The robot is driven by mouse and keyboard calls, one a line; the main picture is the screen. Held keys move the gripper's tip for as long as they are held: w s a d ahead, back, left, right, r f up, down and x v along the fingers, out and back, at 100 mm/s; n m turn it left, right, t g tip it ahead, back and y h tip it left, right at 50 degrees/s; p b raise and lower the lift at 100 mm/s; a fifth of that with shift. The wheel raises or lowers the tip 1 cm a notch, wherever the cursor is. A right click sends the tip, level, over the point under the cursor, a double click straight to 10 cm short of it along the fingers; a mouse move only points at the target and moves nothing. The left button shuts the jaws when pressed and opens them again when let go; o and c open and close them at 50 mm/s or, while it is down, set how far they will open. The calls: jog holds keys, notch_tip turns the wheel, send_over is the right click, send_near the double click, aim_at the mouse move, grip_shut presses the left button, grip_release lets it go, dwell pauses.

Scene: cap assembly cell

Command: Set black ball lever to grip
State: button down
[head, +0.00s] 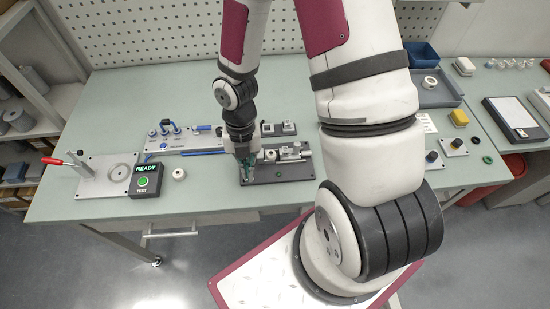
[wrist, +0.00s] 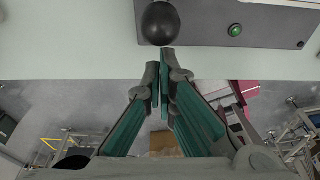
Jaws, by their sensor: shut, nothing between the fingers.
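The black ball (wrist: 160,23) of the lever shows at the top centre of the wrist view, over the front edge of a dark fixture plate. My gripper (wrist: 161,62) is shut and empty, with its fingertips just below the ball in that picture. I cannot tell whether they touch it. In the head view my gripper (head: 246,176) is at the left end of the dark fixture plate (head: 285,174), which carries a metal clamp block (head: 290,153). The ball and its lever are hidden behind my gripper there. The lever's shaft is not visible in the wrist view.
A green button (wrist: 235,30) sits on the plate right of the ball. A blue-handled tool board (head: 185,138) stands behind. The front bench strip is clear.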

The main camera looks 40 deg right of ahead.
dwell(0.3)
jog(key=shift+w+d+r, duration=0.15)
jog(key=shift+w+d, duration=0.3)
jog(key=shift+w, duration=0.3)
jog(key=shift+w+d+r, duration=0.1)
jog(key=shift+w+d, duration=0.3)
jog(key=shift+w, duration=0.4)
jog(key=shift+w+d+r, duration=0.1)
jog(key=shift+w+d, duration=0.15)
jog(key=shift+w, duration=0.1)
jog(key=shift+s, duration=0.1)
jog(key=shift+s+a+p, duration=0.5)
jog(key=shift+s, duration=0.3)
notch_tip(320, 180, up, 7)
jog(key=p, duration=0.3)
